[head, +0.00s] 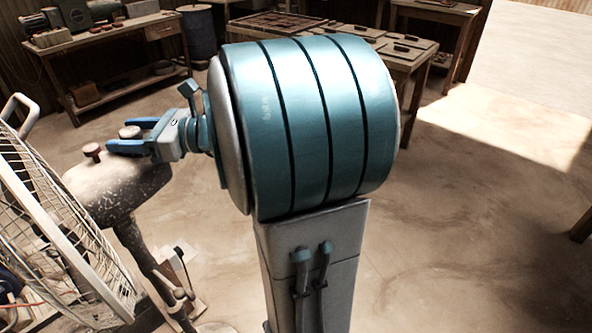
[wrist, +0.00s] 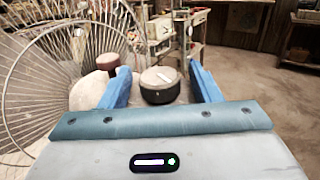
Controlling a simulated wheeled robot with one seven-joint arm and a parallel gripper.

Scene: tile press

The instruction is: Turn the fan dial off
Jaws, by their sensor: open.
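The fan (head: 75,245) stands at the left of the head view, its wire cage facing left; the cage also fills the left of the wrist view (wrist: 45,75). A round dial (wrist: 160,87) with a dark side, pale top and white pointer mark sits on the fan's speckled housing (head: 110,190). In the head view the dial (head: 129,131) is partly hidden by my gripper. My gripper (head: 126,136) is open, with its blue fingers on either side of the dial in the wrist view (wrist: 158,75). I cannot tell whether they touch it.
A reddish-brown knob (head: 92,150) stands on the same housing, just outside the left finger in the wrist view (wrist: 103,57). A workbench (head: 120,50), a blue drum (head: 198,35) and a table with trays (head: 400,55) stand behind.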

